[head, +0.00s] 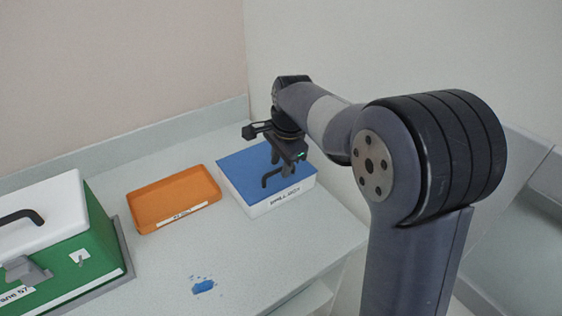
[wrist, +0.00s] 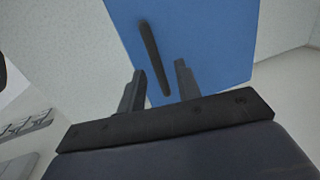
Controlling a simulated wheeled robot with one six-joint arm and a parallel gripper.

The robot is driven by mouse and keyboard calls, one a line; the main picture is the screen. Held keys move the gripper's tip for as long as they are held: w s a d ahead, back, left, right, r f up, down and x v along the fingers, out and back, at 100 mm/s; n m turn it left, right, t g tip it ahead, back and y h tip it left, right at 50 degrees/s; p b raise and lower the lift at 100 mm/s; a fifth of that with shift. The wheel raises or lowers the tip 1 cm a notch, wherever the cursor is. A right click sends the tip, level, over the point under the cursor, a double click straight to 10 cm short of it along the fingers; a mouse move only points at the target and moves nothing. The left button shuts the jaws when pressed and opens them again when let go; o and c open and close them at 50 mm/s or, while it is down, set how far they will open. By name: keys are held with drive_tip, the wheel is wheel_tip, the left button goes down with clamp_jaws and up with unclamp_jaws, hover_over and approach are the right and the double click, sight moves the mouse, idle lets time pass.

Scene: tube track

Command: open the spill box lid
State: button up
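The spill box (head: 283,203) is a white box with a flat blue lid (head: 237,170), standing at the back right of the counter. The lid lies shut on the box. A black bar handle (head: 277,177) stands on the lid. My gripper (head: 284,169) is above the lid, close to the handle, and partly hides the lid in the head view. In the wrist view my gripper's two fingers (wrist: 158,88) are spread apart, with the handle (wrist: 152,55) running between and beyond them over the blue lid (wrist: 215,40). I cannot tell whether a finger touches the handle.
An orange tray (head: 150,222) with a label lies left of the box. A green case (head: 88,245) with a white top stands at the far left. A blue spill (head: 204,287) with small specks is on the counter (head: 270,262) near the front. A wall is close behind the box.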

clamp_jaws()
idle(0.6)
